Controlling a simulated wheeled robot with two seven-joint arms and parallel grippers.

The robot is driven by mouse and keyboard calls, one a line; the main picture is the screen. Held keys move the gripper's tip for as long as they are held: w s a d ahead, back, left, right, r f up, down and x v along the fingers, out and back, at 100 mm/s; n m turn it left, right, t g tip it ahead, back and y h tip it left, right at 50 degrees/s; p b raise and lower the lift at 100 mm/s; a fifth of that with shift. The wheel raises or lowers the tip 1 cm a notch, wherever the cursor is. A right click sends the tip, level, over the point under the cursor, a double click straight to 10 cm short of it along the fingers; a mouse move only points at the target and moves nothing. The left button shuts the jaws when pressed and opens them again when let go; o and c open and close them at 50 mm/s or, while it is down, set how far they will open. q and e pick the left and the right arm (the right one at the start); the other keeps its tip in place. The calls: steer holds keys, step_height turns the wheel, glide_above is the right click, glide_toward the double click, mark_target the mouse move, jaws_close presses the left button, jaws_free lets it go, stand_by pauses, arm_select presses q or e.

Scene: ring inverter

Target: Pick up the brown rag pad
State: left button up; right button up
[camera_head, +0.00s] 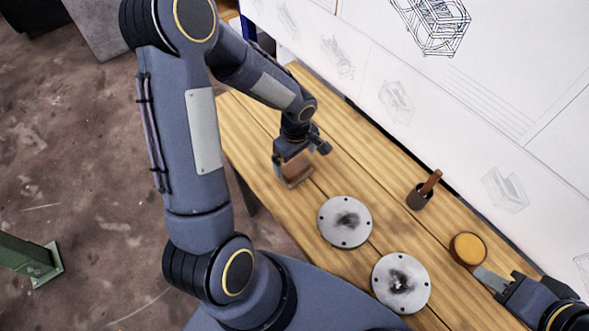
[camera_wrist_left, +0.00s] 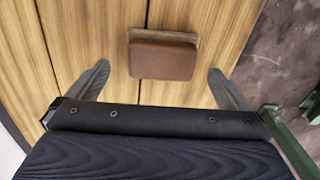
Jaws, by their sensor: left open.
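The brown rag pad (camera_wrist_left: 161,60) lies on the wooden table in the left wrist view, a small rounded block with a lighter layer along its far edge. It also shows in the head view (camera_head: 296,167), partly covered by my left gripper (camera_head: 293,178). In the left wrist view my left gripper (camera_wrist_left: 160,85) is open, one finger on each side of the pad with a gap to both. The pad sits between and slightly beyond the fingertips. My right gripper (camera_head: 490,283) is at the lower right of the head view, close to a round orange-topped object; its jaws are not clear.
A wall with drawings (camera_head: 420,100) borders the table's back.

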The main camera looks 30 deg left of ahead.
mark_target(294, 166)
arm_select(q)
steer(key=f, duration=0.4)
steer(key=shift+a+f, duration=0.2)
steer(key=shift+f, duration=0.15)
steer(key=c, duration=0.8)
steer(key=shift+c, duration=0.2)
steer(key=shift+r, duration=0.1)
steer(key=shift+r, duration=0.55)
steer(key=s+d+r+b, duration=0.1)
steer(key=s+d+r, duration=0.3)
steer(key=s+r, duration=0.7)
steer(key=shift+s+d+r, duration=0.15)
steer(key=shift+s+r, duration=0.25)
steer(key=shift+s, duration=0.85)
